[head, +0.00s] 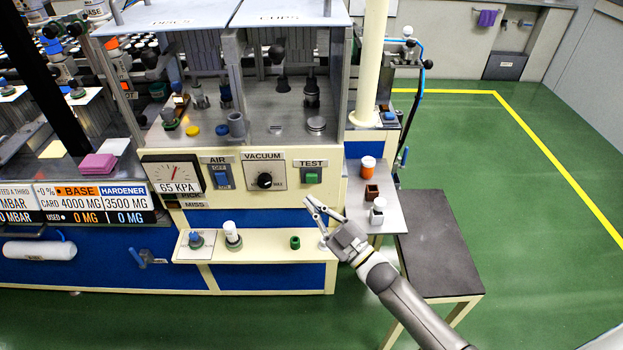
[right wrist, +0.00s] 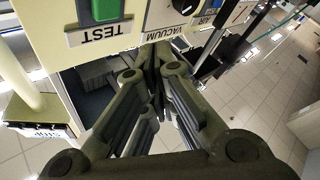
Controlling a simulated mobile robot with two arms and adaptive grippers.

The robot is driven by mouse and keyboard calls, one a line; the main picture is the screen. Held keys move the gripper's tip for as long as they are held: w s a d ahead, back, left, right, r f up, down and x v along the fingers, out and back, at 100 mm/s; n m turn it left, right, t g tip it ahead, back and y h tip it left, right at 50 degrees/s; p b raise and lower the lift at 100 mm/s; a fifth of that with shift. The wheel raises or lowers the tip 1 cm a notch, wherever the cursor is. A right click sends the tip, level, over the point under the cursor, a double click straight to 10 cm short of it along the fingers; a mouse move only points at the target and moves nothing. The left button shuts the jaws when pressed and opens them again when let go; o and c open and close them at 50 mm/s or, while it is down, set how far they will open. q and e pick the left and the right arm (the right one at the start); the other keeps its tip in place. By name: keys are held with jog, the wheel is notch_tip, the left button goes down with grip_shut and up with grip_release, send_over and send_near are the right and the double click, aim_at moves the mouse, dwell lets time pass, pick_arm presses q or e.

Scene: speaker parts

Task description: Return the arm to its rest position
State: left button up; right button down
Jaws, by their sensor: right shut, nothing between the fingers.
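My right arm reaches in from the lower right in the head view. Its gripper (head: 317,207) is shut and empty, in front of the machine panel, below the green TEST button (head: 312,175) and above the right end of the cream shelf (head: 265,250). In the right wrist view the fingers (right wrist: 155,60) come together with nothing between them. The TEST button (right wrist: 107,8) shows upside down at the top left there, close beyond the gripper. My left gripper is not in the head view.
The shelf holds a white-capped container (head: 232,235), a small green ring (head: 295,242) and a blue-topped part (head: 196,240). A side table (head: 395,222) with an orange jar (head: 368,165) stands beside the gripper. A dark-topped bench (head: 440,255) is to the right. Green floor beyond is clear.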

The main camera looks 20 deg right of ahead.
dwell(0.5)
jog(key=s+d+f+m+g+h, duration=0.2)
jog(key=s+f+g+h, duration=0.15)
jog(key=f, duration=0.75)
jog(key=s+d+f+m+g+h, duration=0.2)
jog(key=s+f, duration=0.3)
jog(key=f, duration=0.6)
jog(key=s+d+f+m+g+h, duration=0.2)
jog(key=s+f, duration=0.3)
jog(key=f, duration=0.6)
jog(key=s+f+m+g, duration=0.1)
jog(key=s+f+g, duration=0.2)
jog(key=s+f, duration=0.3)
jog(key=s+f+g+h, duration=0.1)
jog(key=s+f+g, duration=0.3)
jog(key=s, duration=1.3)
jog(key=s+f+m+g+h, duration=0.1)
jog(key=s+f+g, duration=0.2)
jog(key=s+f, duration=0.5)
jog(key=s, duration=0.4)
jog(key=shift+s+d+m, duration=0.15)
jog(key=shift+d+m, duration=0.1)
jog(key=shift+m, duration=0.05)
jog(key=shift+g, duration=0.25)
